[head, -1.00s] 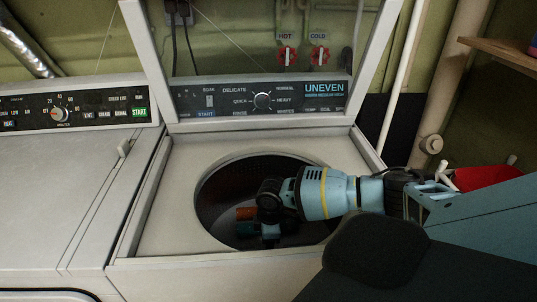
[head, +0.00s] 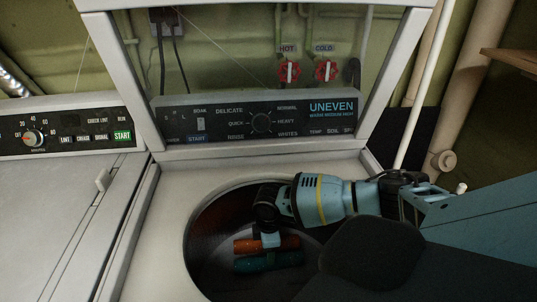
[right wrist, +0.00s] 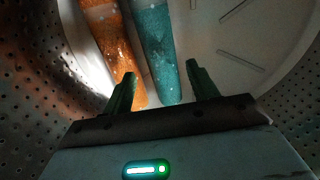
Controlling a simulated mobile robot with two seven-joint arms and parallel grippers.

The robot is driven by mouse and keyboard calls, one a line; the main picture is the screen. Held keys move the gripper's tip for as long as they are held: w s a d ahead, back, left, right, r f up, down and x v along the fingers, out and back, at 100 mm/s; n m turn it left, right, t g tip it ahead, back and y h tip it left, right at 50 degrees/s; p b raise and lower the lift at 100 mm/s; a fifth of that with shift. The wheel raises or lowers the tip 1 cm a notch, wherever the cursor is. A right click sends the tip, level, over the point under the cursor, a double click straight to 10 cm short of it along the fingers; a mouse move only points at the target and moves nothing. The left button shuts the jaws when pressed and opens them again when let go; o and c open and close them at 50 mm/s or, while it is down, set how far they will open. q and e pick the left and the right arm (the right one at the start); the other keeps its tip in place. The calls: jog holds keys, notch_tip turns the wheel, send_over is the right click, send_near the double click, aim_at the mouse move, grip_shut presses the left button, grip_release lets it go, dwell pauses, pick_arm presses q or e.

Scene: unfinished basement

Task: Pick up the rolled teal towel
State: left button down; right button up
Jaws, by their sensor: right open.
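The rolled teal towel (head: 272,262) lies in the washer drum beside a rolled orange towel (head: 285,242). In the right wrist view the teal towel (right wrist: 154,45) runs down beside the orange one (right wrist: 112,48), its near end lying between the fingers as seen. My right gripper (right wrist: 160,85) is open and empty. Its left finger overlaps the orange towel in the picture; contact cannot be told. In the head view my right gripper (head: 268,242) reaches down inside the drum over the towels, partly hiding them. My left gripper is out of view.
The washer's drum opening (head: 197,215) surrounds my right wrist, and its lid (head: 408,60) stands open behind. Perforated drum walls (right wrist: 30,95) rise on both sides of the gripper. A second machine (head: 60,200) stands left. A white pipe (head: 424,90) runs at right.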

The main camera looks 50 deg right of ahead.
jog(key=shift+d+f+b, duration=0.15)
jog(key=shift+f+b, duration=0.35)
jog(key=shift+f, duration=3.25)
jog(key=shift+c, duration=0.3)
jog(key=c, duration=0.6)
jog(key=shift+w, duration=0.1)
jog(key=shift+r, duration=0.1)
